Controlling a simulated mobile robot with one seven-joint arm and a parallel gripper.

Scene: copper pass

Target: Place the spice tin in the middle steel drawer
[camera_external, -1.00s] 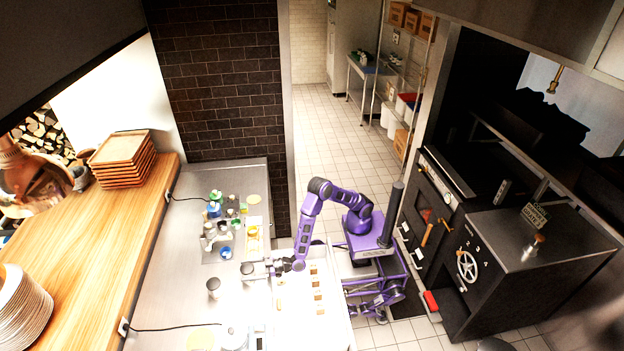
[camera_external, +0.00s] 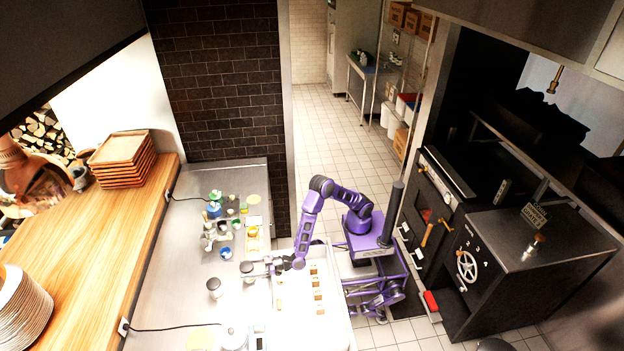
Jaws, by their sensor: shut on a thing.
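My purple arm reaches left over the steel counter, and my gripper (camera_external: 258,268) is low above the counter's front edge. It is shut on a small dark-topped tin (camera_external: 247,268), which I take to be the spice tin. At this size I cannot tell whether the tin still touches the counter. A bright pale steel front or drawer area (camera_external: 335,315) lies under and right of my gripper, with a column of small tan labels or blocks (camera_external: 317,296). I cannot make out which part is the middle drawer or how far it is open.
A similar dark-topped container (camera_external: 214,285) stands left of my gripper. Several bottles, bowls and tins (camera_external: 215,209) crowd the counter's back part. A pot or scale (camera_external: 233,338) stands nearer the camera. A wooden counter (camera_external: 85,262) runs along the left.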

